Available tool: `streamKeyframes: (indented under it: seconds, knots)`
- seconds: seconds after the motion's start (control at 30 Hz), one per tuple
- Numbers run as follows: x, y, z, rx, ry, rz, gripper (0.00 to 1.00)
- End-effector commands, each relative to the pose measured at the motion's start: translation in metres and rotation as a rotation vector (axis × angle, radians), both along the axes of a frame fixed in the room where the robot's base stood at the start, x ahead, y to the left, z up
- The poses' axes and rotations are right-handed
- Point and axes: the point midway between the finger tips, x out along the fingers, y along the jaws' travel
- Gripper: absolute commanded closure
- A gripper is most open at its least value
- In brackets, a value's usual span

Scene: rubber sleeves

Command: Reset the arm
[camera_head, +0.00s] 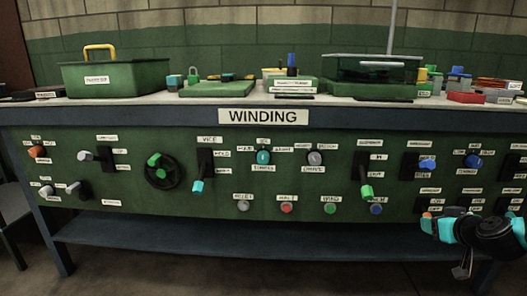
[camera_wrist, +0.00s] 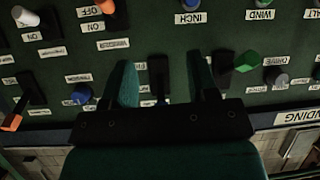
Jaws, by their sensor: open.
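My arm's end (camera_head: 465,230) is at the lower right of the picture in the head view, in front of the lower right of the green control panel (camera_head: 130,185). It covers part of the panel's lower switches. In the wrist view my gripper (camera_wrist: 162,82) shows two teal fingers spread apart, with nothing held between them. A dark switch (camera_wrist: 158,70) on the panel shows in the gap between the fingers. I cannot tell whether the fingers touch the panel.
The panel carries several knobs and levers, including a green lever (camera_head: 367,190) and a black handwheel (camera_head: 162,171). The "WINDING" sign (camera_head: 263,116) is above. A green box (camera_head: 115,78) and other goods stand on the bench top. A blue lower shelf (camera_head: 240,232) runs beneath the panel.

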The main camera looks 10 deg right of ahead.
Motion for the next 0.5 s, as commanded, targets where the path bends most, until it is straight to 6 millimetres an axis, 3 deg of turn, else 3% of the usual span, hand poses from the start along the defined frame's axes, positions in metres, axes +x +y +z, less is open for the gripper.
streamKeyframes:
  seconds: [0.1, 0.23, 0.33, 0.4, 0.5]
  knots:
    - [0.024, 0.086, 0.035, 0.080, 0.050, 0.214, 0.46]
    - [0.018, 0.187, 0.067, 0.168, 0.170, 0.435, 0.46]
    - [-0.008, 0.260, 0.089, 0.216, 0.302, 0.583, 0.46]
    - [-0.037, 0.303, 0.102, 0.233, 0.405, 0.666, 0.46]
    - [-0.081, 0.347, 0.116, 0.235, 0.544, 0.748, 0.46]
